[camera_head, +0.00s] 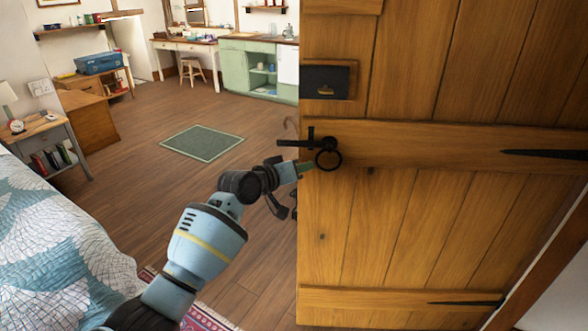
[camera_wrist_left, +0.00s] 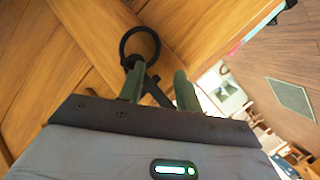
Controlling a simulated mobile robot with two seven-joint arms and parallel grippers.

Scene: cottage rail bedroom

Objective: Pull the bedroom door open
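The wooden plank door (camera_head: 400,230) fills the right of the head view. Its free left edge stands clear, with the room visible past it. A black ring handle (camera_head: 328,158) and latch bar (camera_head: 308,142) sit near that edge. My left gripper (camera_head: 303,167) is at the door edge just below the latch, partly hidden by the door. In the left wrist view, its two green fingers (camera_wrist_left: 158,78) are apart, with a black bar of the latch (camera_wrist_left: 156,92) showing between them. The ring (camera_wrist_left: 140,46) hangs just beyond the fingertips. Firm contact cannot be told. My right gripper is not in view.
A bed (camera_head: 60,245) with a patterned quilt is at the left, beside a nightstand (camera_head: 52,143). A green rug (camera_head: 202,142) lies on open wooden floor. A green cabinet (camera_head: 248,65) and a stool (camera_head: 192,72) stand at the back.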

